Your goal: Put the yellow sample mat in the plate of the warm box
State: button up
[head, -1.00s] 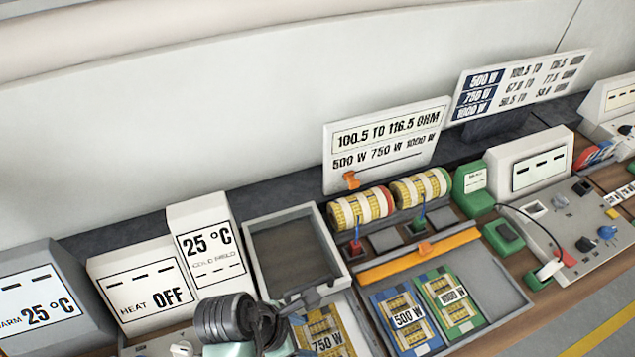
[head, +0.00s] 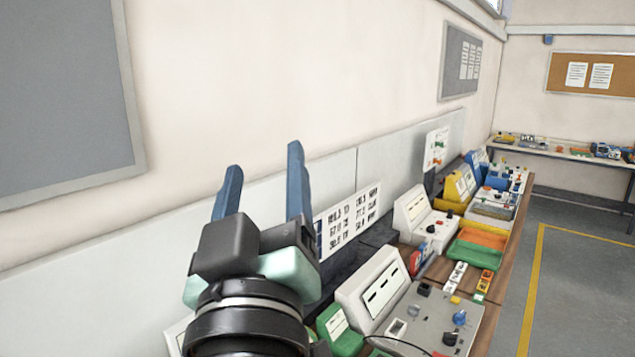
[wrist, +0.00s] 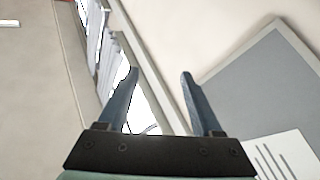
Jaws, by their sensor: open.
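My gripper (head: 263,175) is raised in front of the pale wall, with its two blue fingers pointing up, spread and empty. It also shows in the wrist view (wrist: 158,80), with nothing between the fingers. I cannot make out the yellow sample mat or the warm box with its plate in either current view. The near left part of the bench is outside the head view or hidden behind my arm.
A grey console (head: 425,320) with knobs stands on the bench at the lower right. A white sign (head: 347,220) stands behind it. Orange and green trays (head: 478,250) lie farther along. A grey floor (head: 575,290) with a yellow line is clear at right.

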jog(key=s+d+r+m+t+h, duration=0.2)
jog(key=s+d+r+m+t, duration=0.3)
jog(key=s+r, duration=0.4)
notch_tip(320, 180, up, 3)
jog(key=shift+w+f, duration=0.1)
